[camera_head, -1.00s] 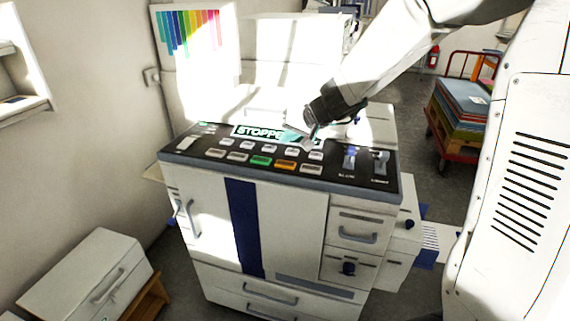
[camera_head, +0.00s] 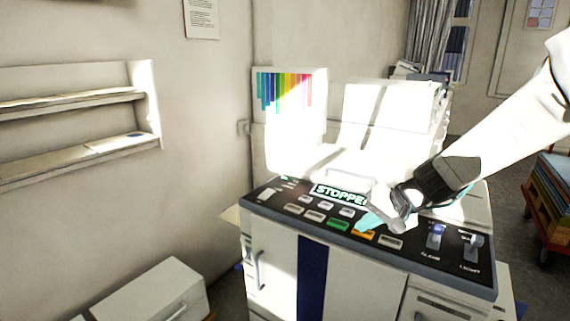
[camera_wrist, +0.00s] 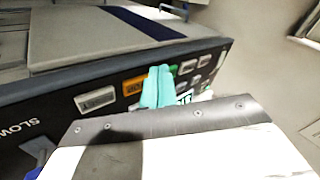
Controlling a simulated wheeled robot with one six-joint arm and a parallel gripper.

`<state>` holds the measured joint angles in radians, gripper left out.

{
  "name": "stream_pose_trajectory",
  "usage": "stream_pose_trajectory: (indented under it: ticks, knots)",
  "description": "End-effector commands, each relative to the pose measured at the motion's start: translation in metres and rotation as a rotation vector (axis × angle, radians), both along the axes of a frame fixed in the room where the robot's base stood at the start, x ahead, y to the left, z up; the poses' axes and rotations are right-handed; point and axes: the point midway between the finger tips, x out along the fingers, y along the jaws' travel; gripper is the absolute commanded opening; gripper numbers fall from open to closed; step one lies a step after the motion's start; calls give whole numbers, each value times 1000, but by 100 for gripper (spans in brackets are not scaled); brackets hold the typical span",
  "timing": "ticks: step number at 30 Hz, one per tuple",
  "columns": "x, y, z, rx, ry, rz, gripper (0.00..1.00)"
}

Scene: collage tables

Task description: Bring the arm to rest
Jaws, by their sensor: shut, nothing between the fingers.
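My gripper (camera_head: 384,219) is over the control panel (camera_head: 283,211) of a white cabinet-like machine, in the head view. Its teal fingertips are together and empty, close above the orange and green buttons. In the wrist view the closed teal fingers (camera_wrist: 158,88) show in front of the panel's button row, beside the orange button (camera_wrist: 134,86). I cannot tell whether they touch the panel. The display (camera_head: 338,194) reads "STOPPE", its end hidden behind my gripper. My arm reaches in from the right.
Two lever switches (camera_head: 437,235) stand at the panel's right. A cart with stacked coloured sheets (camera_head: 554,200) is at the far right. A wall shelf (camera_head: 80,155) is at the left, and a low white drawer unit (camera_head: 150,292) stands on the floor below.

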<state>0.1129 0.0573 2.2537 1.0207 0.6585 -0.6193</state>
Motion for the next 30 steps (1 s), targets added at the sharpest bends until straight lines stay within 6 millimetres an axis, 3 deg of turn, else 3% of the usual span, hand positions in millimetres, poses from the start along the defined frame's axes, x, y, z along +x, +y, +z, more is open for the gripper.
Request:
stream_pose_trajectory:
  ticks: [3,8,12,16,21,30]
  knots:
    - [-58,10,12,-21,109,91,0]
    - [-139,7,25,-123,252,185,0]
    - [-212,-11,37,-276,355,225,0]
    - [-267,-35,47,-436,399,231,0]
    - [-304,-55,58,-575,357,234,0]
    - [-311,-53,70,-595,275,229,0]
